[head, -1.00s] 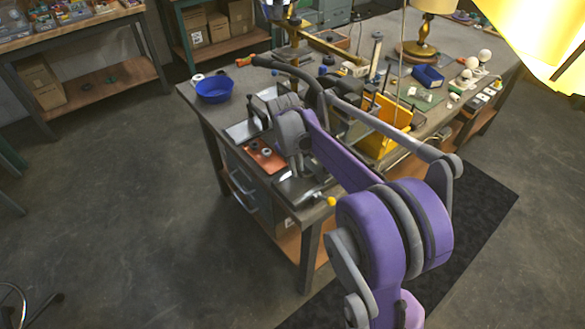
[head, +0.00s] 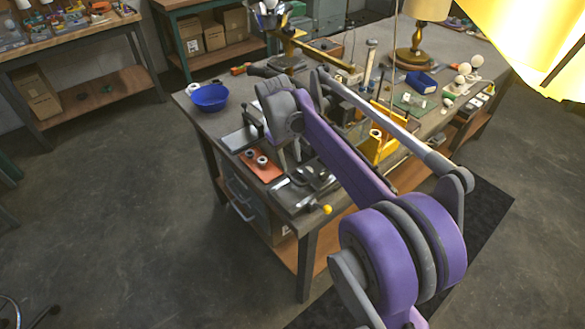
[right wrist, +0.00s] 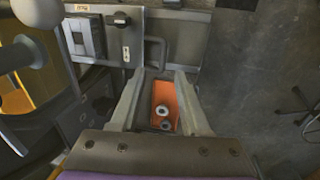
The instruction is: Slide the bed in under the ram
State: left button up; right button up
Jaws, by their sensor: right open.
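An orange plate (head: 265,168) with two small grey rings on it lies near the left front corner of the workbench; I take it as the bed. In the right wrist view the orange plate (right wrist: 158,92) shows between the fingers of my right gripper (right wrist: 160,78). The fingers are apart and hold nothing. In the head view my right gripper (head: 287,155) is just right of the plate, partly hidden by my own wrist. Whether it touches anything cannot be told. I cannot make out the ram clearly; my arm covers that area. My left gripper is not in view.
A grey metal plate (head: 238,139) lies left of the orange plate. A yellow-knobbed lever (head: 326,209) sticks out at the front edge. A blue bowl (head: 209,97), yellow stand (head: 382,135) and brass lamp (head: 415,57) stand farther back.

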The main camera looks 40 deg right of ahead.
jog(key=shift+a+r, duration=0.15)
jog(key=shift+r, duration=0.75)
jog(key=shift+a+r, duration=0.15)
jog(key=shift+r, duration=0.75)
